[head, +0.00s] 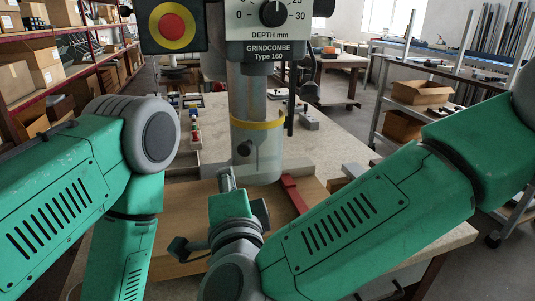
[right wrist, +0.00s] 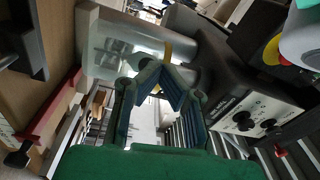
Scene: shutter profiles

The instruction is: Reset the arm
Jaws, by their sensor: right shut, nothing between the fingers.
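My right arm comes in from the right, and its green and grey gripper (head: 226,180) is over the wooden board in front of the machine column. It is shut and empty. In the right wrist view its blue-padded fingers (right wrist: 163,68) meet near the middle, with the column behind them. My left arm (head: 60,205) is bent at the left, its forearm pointing down out of the picture; the left gripper is not in view.
The Grindcombe machine (head: 270,50) with a dial and column stands close ahead. A red bar (head: 293,195) lies right of the gripper. The table (head: 340,150) has free room behind right. Shelves (head: 75,30) stand left, a rack with boxes (head: 422,92) right.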

